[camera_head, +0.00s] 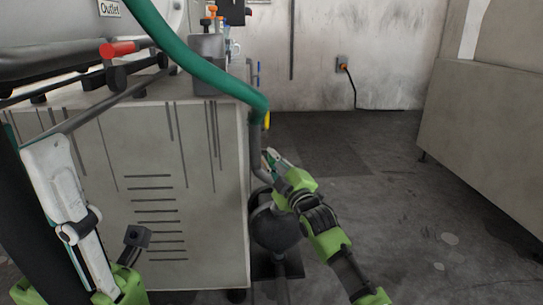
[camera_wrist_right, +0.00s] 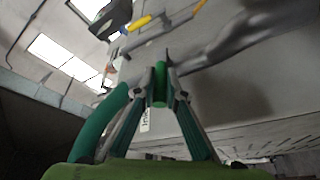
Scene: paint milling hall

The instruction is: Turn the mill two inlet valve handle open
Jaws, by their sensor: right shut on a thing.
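A green cylindrical grip, apparently the valve handle (camera_wrist_right: 159,84), sits between the two fingers of my right gripper (camera_wrist_right: 160,85), which is shut on it. In the head view my right gripper (camera_head: 271,158) is beside the right end of the grey machine cabinet, close to a grey vertical pipe (camera_head: 256,150). There the fingers largely hide the grip, and the valve body cannot be made out. My left gripper (camera_head: 92,240) shows in part at the lower left, away from the valve; its jaw opening is unclear.
A green hose (camera_head: 205,72) arches over the cabinet (camera_head: 185,150) and down its right end. A yellow handle (camera_head: 267,120) and a red-ended handle (camera_head: 118,48) are nearby. A dark rounded pump-like body (camera_head: 274,228) stands below my right gripper. The floor (camera_head: 400,200) to the right is clear.

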